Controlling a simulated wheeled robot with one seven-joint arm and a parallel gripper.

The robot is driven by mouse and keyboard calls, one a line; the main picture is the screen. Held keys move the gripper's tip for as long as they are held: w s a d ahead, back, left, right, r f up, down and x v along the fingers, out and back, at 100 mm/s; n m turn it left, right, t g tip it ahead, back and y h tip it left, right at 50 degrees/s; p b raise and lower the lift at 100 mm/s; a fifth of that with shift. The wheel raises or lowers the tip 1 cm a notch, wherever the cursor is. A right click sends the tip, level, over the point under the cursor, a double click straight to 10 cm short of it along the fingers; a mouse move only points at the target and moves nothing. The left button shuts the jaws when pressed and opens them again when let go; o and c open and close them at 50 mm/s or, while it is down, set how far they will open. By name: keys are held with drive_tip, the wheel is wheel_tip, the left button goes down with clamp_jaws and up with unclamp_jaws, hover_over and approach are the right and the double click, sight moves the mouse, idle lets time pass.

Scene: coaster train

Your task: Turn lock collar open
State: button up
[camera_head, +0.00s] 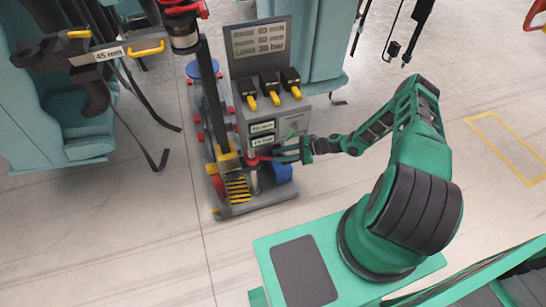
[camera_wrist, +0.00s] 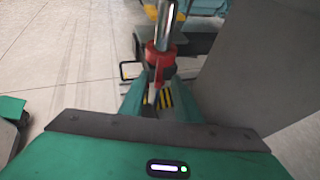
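A red collar (camera_wrist: 160,55) sits around a shiny metal rod (camera_wrist: 166,20) in the wrist view, with a narrow red lever pointing down toward me. In the head view the red collar (camera_head: 252,161) is low on the stand, just left of my gripper (camera_head: 282,153). In the wrist view the green fingers of my gripper (camera_wrist: 160,88) are spread, one on each side of the red lever, with gaps showing beside it. Whether a finger touches the lever or collar cannot be told. The collar's far side is hidden.
A grey control box (camera_head: 268,100) with yellow-tipped levers stands behind the collar. A black-and-yellow striped plate (camera_head: 238,188) and a blue block (camera_head: 282,173) are close by on the stand's base. Teal seats (camera_head: 65,115) flank the left. Open floor (camera_head: 350,150) lies right of the stand.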

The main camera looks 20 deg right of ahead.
sight(271, 157)
drive_tip(key=shift+x, duration=1.65)
clamp_jaws()
